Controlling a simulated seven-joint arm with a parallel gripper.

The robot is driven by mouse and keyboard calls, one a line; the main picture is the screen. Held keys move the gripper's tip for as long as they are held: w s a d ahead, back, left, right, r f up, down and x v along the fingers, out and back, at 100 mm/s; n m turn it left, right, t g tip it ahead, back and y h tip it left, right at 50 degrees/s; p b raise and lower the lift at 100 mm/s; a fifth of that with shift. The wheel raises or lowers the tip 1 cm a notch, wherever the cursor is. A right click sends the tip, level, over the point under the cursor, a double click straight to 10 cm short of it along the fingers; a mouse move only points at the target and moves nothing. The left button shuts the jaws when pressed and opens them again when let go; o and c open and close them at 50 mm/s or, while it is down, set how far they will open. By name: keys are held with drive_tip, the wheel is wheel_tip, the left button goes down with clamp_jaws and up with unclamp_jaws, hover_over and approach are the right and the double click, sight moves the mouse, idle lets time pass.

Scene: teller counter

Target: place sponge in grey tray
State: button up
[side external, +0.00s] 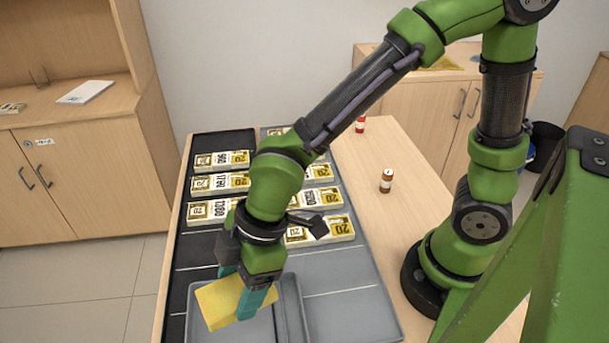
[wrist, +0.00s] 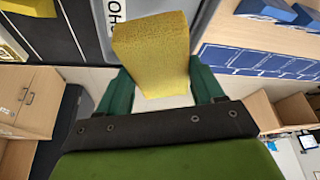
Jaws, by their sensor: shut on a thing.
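The yellow sponge (side external: 222,304) is between the teal fingers of my gripper (side external: 243,288), which is shut on it. The sponge is tilted and appears to be above the grey tray (side external: 259,328) at the front of the counter. Whether it touches the tray is not clear from this angle. The sponge hides part of the tray. In the wrist view the sponge (wrist: 151,50) sticks out between the two fingers, with nothing else in the grip.
Several banknote bundles (side external: 213,210) lie in the black sectioned tray (side external: 190,258) and the grey sectioned area (side external: 345,305) beside it. A small brown bottle (side external: 386,182) and a red-labelled one (side external: 360,125) stand on the wooden counter (side external: 400,215) to the right.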

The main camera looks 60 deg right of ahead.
wheel_tip(320, 180, down, 4)
drive_tip(key=shift+s+r+n, duration=0.1)
drive_tip(key=shift+n, duration=0.2)
hover_over(241, 329)
drive_tip(key=d, duration=0.2)
drive_tip(key=shift+s+a+f, duration=0.1)
drive_tip(key=shift+s+f, duration=0.1)
drive_tip(key=shift+f, duration=0.85)
drive_tip(key=shift+s+a+f, duration=0.1)
drive_tip(key=shift+s+f, duration=0.05)
drive_tip(key=shift+f, duration=0.9)
drive_tip(key=shift+f, duration=0.15)
drive_tip(key=shift+f, duration=0.3)
drive_tip(key=o, duration=1)
drive_tip(key=shift+r, duration=0.2)
